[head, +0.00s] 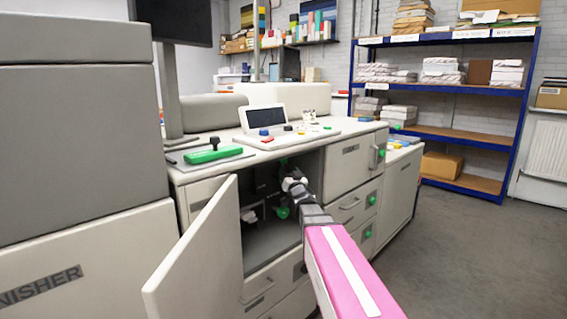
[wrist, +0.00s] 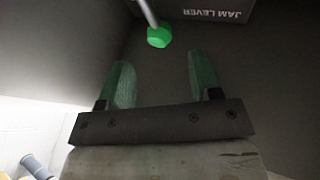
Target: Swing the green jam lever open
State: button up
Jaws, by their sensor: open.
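The jam lever's green knob (wrist: 158,36) sits on a thin grey rod in the wrist view, near an upside-down JAM LEVER label (wrist: 212,14). My gripper (wrist: 158,68) is open and empty, its two greenish fingers pointing towards the knob. The knob lies just beyond the gap between the fingertips, apart from both. In the head view, my pink arm reaches into the open cabinet of the machine. A green knob (head: 282,212) shows inside there, but I cannot tell whether it is the same one. My fingertips are not clear in that view.
The cabinet door (head: 195,255) stands swung open at the left of my arm. Drawer fronts (head: 352,205) with green knobs are close on the right. The floor at right (head: 450,250) is clear.

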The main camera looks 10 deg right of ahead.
aim_at(284, 160)
jog(key=x, duration=0.7)
jog(key=shift+w+r, duration=0.1)
jog(key=shift+w, duration=0.15)
grip_shut()
jog(key=shift+s, duration=0.1)
